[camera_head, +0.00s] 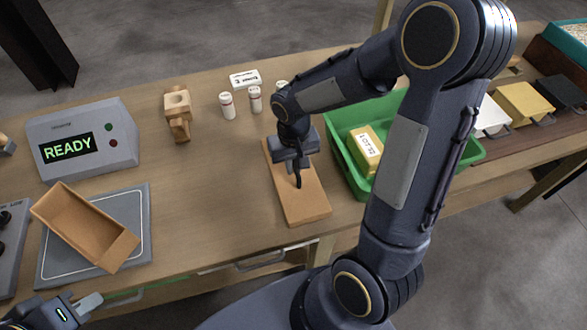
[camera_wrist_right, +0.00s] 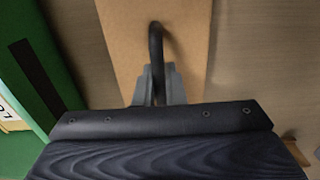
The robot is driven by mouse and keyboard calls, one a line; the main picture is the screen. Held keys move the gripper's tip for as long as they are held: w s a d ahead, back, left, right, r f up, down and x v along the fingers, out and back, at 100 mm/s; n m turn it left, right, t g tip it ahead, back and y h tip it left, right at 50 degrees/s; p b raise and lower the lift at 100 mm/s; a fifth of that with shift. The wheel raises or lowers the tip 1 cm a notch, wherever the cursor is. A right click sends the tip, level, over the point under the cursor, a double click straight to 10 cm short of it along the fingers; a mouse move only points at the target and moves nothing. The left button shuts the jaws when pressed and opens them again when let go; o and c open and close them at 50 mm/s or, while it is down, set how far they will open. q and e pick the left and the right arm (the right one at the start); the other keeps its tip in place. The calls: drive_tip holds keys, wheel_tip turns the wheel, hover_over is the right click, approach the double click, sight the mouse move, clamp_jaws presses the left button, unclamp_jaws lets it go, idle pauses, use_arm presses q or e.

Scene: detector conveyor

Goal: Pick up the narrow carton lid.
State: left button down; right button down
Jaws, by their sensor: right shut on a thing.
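The narrow carton lid (camera_head: 305,205) is a long brown board lying on the wooden table, left of the green bin. It also shows in the right wrist view (camera_wrist_right: 190,35), with a black curved handle (camera_wrist_right: 156,45) on it. My right gripper (camera_head: 297,170) is directly over the lid, its fingers (camera_wrist_right: 158,88) shut on the handle. The arm hides the lid's far end in part. My left gripper (camera_head: 88,303) is at the lower left, near the table's front edge; only part of it shows, and I cannot tell its opening.
An open brown carton (camera_head: 85,225) sits tilted on a grey pad (camera_head: 140,215). A grey box (camera_head: 85,140) reads READY. A green bin (camera_head: 338,150) holding a yellow box (camera_head: 366,150) stands close right of the lid. White bottles (camera_head: 227,105) and a wooden stand (camera_head: 179,118) are behind.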

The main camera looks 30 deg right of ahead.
drive_tip(key=shift+r, duration=0.65)
drive_tip(key=w+d+r, duration=0.3)
drive_tip(key=w+r, duration=0.3)
drive_tip(key=w+d+r+b, duration=0.1)
drive_tip(key=w+d+r, duration=0.2)
drive_tip(key=w+r, duration=0.2)
drive_tip(key=shift+w+d+r, duration=0.25)
drive_tip(key=shift+w+r, duration=0.1)
drive_tip(key=shift+w, duration=0.35)
drive_tip(key=shift+a, duration=0.1)
